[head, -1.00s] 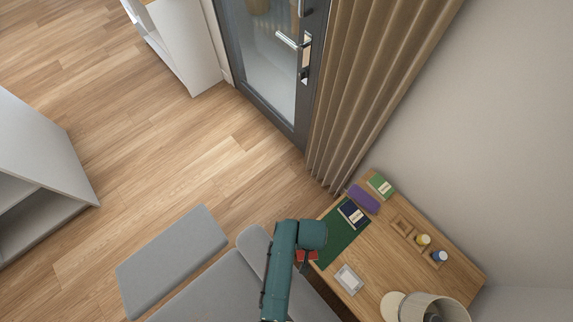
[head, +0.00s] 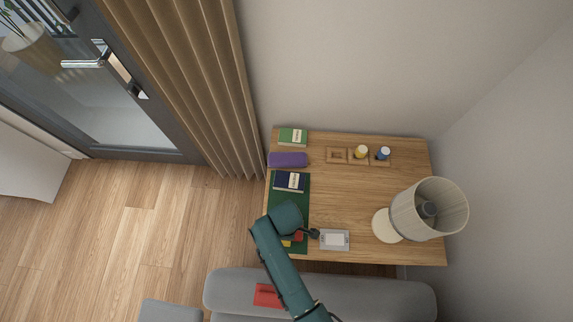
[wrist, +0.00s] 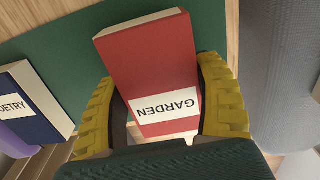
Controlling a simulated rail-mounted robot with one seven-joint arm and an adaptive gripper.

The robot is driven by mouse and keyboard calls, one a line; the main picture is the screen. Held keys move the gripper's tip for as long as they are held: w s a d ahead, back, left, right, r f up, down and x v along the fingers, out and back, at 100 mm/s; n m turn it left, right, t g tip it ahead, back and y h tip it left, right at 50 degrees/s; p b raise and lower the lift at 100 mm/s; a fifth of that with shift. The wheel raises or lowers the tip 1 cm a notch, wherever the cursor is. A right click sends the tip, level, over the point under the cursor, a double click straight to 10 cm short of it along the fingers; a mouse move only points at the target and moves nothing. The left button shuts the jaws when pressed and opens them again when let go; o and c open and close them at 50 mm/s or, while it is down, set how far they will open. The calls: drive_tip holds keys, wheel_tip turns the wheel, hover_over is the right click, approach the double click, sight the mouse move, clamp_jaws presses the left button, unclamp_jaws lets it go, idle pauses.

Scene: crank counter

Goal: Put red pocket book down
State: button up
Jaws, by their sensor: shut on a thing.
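The red pocket book (wrist: 152,65), with a white label reading GARDEN, is between the yellow fingers of my gripper (wrist: 168,105) in the wrist view. My gripper is shut on it. In the head view only a small red part of the book (head: 298,237) shows beside my gripper (head: 293,240); my arm hides the rest. The book is over the dark green mat (head: 274,205) at the desk's left side. The mat also shows behind the book in the wrist view (wrist: 222,25). I cannot tell whether the book touches the mat.
A navy POETRY book (head: 290,181) lies on the mat's far end. A purple case (head: 288,159) and a green book (head: 293,137) lie beyond. A grey-white framed item (head: 334,240) and a lamp (head: 429,207) are right. Another red item (head: 268,295) lies on the grey seat.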

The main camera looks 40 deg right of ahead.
drive_tip(key=shift+f, duration=0.55)
drive_tip(key=shift+f, duration=0.1)
drive_tip(key=o, duration=1.3)
drive_tip(key=shift+c, duration=0.2)
